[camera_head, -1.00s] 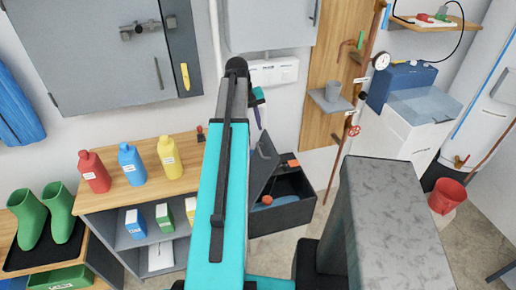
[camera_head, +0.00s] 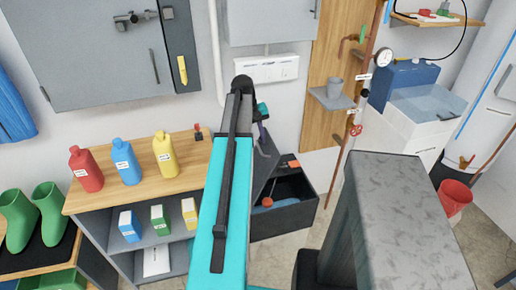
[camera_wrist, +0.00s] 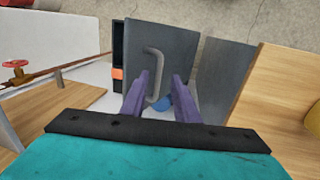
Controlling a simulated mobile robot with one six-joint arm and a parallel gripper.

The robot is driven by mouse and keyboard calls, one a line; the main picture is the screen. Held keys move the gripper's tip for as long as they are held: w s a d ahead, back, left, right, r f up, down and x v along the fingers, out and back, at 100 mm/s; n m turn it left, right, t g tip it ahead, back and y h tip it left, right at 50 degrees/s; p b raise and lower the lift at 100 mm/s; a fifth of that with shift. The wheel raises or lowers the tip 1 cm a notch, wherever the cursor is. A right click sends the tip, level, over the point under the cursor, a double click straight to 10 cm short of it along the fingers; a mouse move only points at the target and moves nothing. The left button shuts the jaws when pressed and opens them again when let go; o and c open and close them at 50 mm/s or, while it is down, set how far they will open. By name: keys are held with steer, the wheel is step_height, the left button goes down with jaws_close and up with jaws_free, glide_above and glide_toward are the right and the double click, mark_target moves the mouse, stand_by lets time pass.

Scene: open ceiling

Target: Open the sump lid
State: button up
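A grey lid panel (camera_head: 262,172) with a curved handle stands tilted up at the left of a dark open box (camera_head: 285,222) on the floor. I take this panel as the sump lid. In the wrist view the lid (camera_wrist: 172,48) fills the upper middle, with its grey handle (camera_wrist: 157,70). My gripper (camera_wrist: 161,80) is open, its two purple fingers apart, with the handle's lower part between them in the picture. Contact with the handle cannot be told. In the head view my gripper (camera_head: 262,132) is small and partly hidden behind my arm.
A wooden-topped shelf unit (camera_head: 125,200) with red, blue and yellow bottles stands left of the box. Orange and blue items lie inside the box. A copper pipe with a red valve (camera_head: 355,130) and a white sink (camera_head: 420,125) are at right. Some floor is bare.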

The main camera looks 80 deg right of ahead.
steer(key=shift+s+d+f+b, duration=0.15)
steer(key=shift+f+b, duration=0.3)
steer(key=shift+f, duration=0.35)
steer(key=shift+s+a+f+b, duration=0.1)
steer(key=shift+f+b, duration=0.3)
steer(key=shift+f, duration=0.35)
jaws_close()
